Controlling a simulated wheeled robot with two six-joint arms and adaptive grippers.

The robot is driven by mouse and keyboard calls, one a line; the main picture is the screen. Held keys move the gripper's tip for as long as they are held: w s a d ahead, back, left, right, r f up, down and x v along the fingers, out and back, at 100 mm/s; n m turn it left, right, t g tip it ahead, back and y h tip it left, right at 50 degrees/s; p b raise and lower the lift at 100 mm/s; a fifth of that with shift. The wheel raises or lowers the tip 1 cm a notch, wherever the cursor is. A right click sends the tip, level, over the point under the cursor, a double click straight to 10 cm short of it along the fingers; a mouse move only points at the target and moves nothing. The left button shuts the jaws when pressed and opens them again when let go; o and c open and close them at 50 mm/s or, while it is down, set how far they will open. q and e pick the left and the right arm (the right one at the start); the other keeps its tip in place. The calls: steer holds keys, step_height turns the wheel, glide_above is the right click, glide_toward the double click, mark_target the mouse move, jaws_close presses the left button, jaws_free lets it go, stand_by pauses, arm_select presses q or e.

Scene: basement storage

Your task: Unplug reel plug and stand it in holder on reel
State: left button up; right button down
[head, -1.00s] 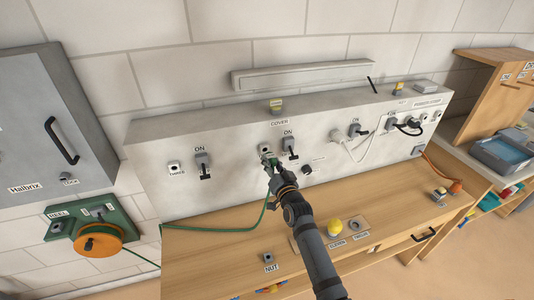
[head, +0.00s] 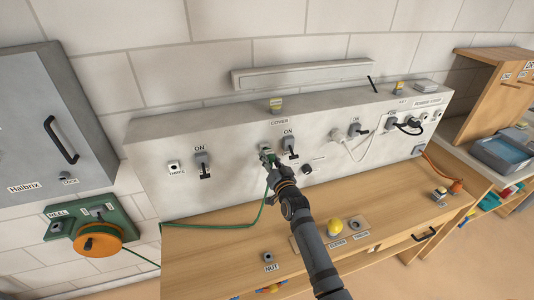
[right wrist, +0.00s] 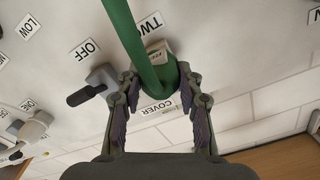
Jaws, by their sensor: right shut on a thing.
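My right gripper (head: 268,157) is at the panel's face, under the COVER label, and is shut on the green reel plug (right wrist: 160,78). Its fingers sit on both sides of the plug in the right wrist view (right wrist: 158,100). The plug is right at a pale socket (right wrist: 158,50) beside the TWO label; whether its pins are in the socket is hidden. The green cable (head: 213,227) hangs from the plug and runs left along the bench. The orange reel (head: 98,241) sits on a green wall bracket (head: 125,216) at the left, with small grey fittings on it. My left gripper is not in view.
The grey panel (head: 230,190) carries black-handled switches, one (head: 290,147) close right of my gripper. White and black plugs (head: 409,126) fill sockets farther right. A yellow knob (head: 334,226) and a nut (head: 268,256) stand on the wooden bench (head: 210,265). A grey cabinet (head: 45,130) hangs above the reel.

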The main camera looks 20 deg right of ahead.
steer(key=shift+w, duration=1)
steer(key=shift+r, duration=0.1)
steer(key=c, duration=1.2)
jaws_free()
steer(key=o, duration=0.4)
steer(key=shift+w, duration=0.15)
steer(key=shift+s+p, duration=0.4)
steer(key=shift+s, duration=1.45)
steer(key=shift+s+d+p, duration=0.1)
steer(key=shift+s+p, duration=0.2)
steer(key=shift+s, duration=2.5)
